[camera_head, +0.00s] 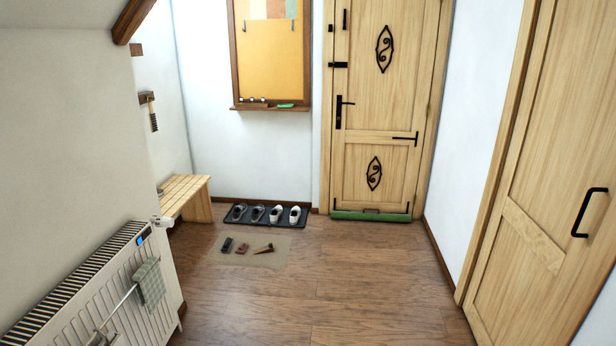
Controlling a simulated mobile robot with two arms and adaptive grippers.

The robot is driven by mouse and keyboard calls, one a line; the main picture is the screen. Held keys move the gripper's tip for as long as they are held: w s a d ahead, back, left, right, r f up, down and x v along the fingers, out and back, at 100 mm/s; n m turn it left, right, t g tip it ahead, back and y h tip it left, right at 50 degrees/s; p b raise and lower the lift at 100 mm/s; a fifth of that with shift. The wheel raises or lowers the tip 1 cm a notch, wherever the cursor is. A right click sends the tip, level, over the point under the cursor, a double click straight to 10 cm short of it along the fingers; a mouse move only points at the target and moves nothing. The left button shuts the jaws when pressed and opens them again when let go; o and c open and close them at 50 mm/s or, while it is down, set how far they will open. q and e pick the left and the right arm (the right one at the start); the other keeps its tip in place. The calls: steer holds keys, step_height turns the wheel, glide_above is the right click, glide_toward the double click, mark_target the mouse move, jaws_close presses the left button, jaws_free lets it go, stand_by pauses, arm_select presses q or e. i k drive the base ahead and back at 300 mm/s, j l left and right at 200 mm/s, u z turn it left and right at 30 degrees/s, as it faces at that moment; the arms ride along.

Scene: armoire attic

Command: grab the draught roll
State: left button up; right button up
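The draught roll (371,217) is a long green roll on the floor along the bottom of the wooden door (385,130). It spans about the door's width at the far end of the room. A small dark handle-like bar shows just above it at the door's foot. Neither of my grippers is in view.
A shoe tray (250,225) with shoes lies left of the door. A mat (278,261) with small items lies in front of it. A bench (184,191) and radiator (90,290) line the left; an armoire-like door (545,190) stands right. The middle floor is clear.

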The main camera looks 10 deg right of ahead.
mark_target(337, 214)
steer(key=i+l+z, duration=0.3)
steer(key=i, duration=0.25)
steer(key=i+l+z, duration=0.3)
steer(key=i, duration=0.3)
steer(key=i+j+z, duration=0.1)
steer(key=i+z, duration=0.2)
steer(key=i, duration=2.65)
